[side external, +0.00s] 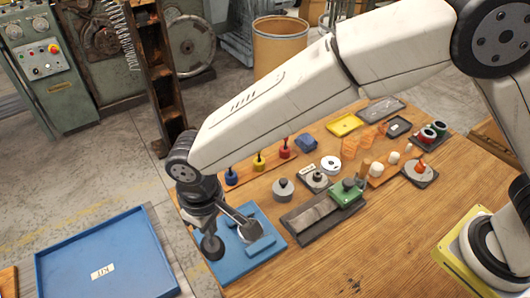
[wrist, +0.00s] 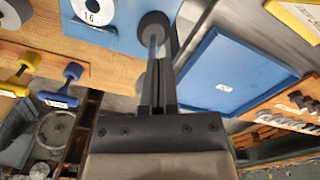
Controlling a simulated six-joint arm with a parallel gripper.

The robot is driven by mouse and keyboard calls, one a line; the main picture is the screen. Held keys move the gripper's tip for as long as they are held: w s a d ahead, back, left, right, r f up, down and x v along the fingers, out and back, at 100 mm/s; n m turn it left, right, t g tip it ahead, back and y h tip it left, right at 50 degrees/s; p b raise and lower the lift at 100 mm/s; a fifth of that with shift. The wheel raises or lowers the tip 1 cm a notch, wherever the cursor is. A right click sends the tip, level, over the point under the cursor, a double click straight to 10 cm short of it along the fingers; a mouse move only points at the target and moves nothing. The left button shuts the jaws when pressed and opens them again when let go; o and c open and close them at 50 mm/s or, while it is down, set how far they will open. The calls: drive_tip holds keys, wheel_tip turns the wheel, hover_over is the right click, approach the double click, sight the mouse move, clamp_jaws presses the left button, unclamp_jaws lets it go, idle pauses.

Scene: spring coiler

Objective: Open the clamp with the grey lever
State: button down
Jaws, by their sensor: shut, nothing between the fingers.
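A blue plate (side external: 262,255) lies at the front left of the wooden bench; part of it shows at the top of the wrist view (wrist: 122,38). A dark grey round knob (wrist: 153,26) on a short shaft, apparently the grey lever, stands at this plate in the wrist view. My gripper (wrist: 161,66) is shut and empty, its fingertips close beside the shaft below the knob. I cannot tell whether they touch it. In the side view my gripper (side external: 207,228) is low over the plate's left part. The clamp's jaw and lower lever are hidden.
A blue tray (side external: 108,255) is at the left. Small fixtures and a green block (side external: 347,193) crowd the bench to the right.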

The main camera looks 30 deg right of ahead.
drive_tip(key=shift+w, duration=0.85)
drive_tip(key=shift+f, duration=0.1)
drive_tip(key=shift+w+f, duration=0.15)
drive_tip(key=shift+w, duration=0.65)
drive_tip(key=shift+s, duration=0.15)
idle(0.4)
drive_tip(key=shift+s, duration=0.45)
drive_tip(key=shift+r, duration=3.8)
